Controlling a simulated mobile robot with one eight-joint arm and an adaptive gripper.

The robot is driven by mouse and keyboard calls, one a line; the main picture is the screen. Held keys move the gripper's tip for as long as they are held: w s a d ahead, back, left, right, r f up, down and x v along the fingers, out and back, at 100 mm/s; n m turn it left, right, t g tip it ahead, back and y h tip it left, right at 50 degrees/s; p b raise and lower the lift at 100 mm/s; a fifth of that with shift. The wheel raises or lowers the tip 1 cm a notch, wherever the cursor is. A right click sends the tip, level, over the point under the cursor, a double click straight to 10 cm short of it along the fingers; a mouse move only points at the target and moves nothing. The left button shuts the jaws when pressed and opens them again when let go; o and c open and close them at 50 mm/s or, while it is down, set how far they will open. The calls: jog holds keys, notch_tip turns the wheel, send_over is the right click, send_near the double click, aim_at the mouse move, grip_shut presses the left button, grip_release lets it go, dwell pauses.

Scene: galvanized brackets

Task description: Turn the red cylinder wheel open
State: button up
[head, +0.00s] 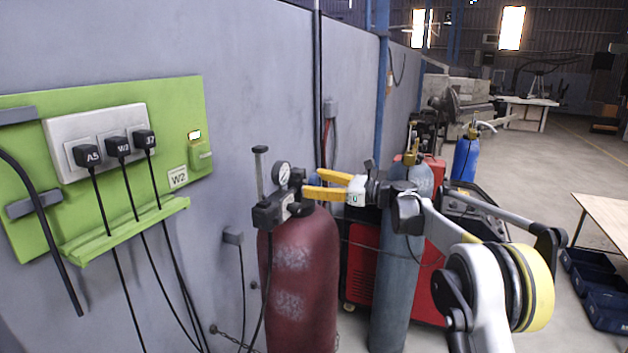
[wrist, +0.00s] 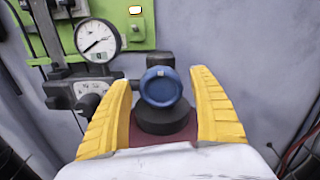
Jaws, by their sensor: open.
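The dark red cylinder (head: 300,265) stands upright by the wall, with a valve and regulator on top. In the wrist view, a round blue wheel or knob (wrist: 161,86) sits above a black round body (wrist: 166,117), with the cylinder's dark red (wrist: 150,136) below. My gripper (head: 311,182) reaches in from the right at valve height. Its yellow fingers are open, one on each side of the wheel, with visible gaps to both in the wrist view (wrist: 160,76). The wheel cannot be clearly made out in the head view.
A pressure gauge (head: 281,172) stands left of my fingers, also in the wrist view (wrist: 98,41). The grey wall and green panel (head: 180,110) with hanging cables are close on the left. A grey-blue cylinder (head: 392,290) and a red machine (head: 363,270) stand right, beneath my arm.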

jog(key=shift+w+a, duration=0.15)
jog(key=c, duration=1.2)
